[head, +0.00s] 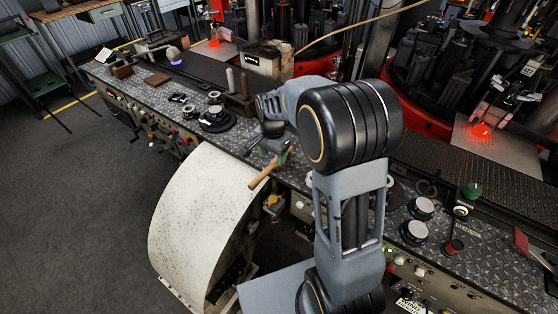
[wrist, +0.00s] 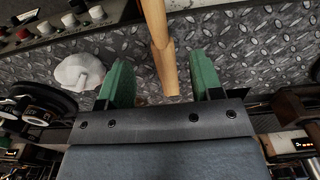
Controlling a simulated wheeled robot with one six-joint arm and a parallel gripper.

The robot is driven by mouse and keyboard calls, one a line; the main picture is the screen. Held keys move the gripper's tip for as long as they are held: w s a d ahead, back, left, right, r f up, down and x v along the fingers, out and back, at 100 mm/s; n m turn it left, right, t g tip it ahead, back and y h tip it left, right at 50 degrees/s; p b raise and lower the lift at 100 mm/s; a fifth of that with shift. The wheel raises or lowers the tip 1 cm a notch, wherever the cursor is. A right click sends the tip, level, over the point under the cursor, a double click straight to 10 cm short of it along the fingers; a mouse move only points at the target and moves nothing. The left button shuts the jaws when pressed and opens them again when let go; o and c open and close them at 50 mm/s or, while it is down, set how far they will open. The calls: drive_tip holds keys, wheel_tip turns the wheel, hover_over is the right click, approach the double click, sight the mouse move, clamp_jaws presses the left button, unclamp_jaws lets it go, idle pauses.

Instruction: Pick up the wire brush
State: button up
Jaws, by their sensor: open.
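The wire brush shows as a light wooden handle (head: 264,172) at the front edge of the metal bench, pointing down and left past the edge in the head view. My gripper (head: 284,156) is right at its upper end. In the wrist view, the wooden handle (wrist: 158,38) comes in from the top and lies between the two green fingers of my gripper (wrist: 161,75). The fingers are apart, with a gap on both sides of the handle. The brush's bristles cannot be made out in either view.
The diamond-plate bench top (head: 190,92) carries round dials (head: 215,113), a dark block with upright posts (head: 240,103) and knobs. A large white curved guard (head: 195,215) stands below the front edge. Red-lit machinery stands behind.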

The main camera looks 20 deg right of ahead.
sight(273, 163)
drive_tip(key=shift+w+f+p, duration=0.15)
drive_tip(key=shift+f+p, duration=0.4)
drive_tip(key=shift+f, duration=2.15)
drive_tip(key=shift+c, duration=0.3)
clamp_jaws()
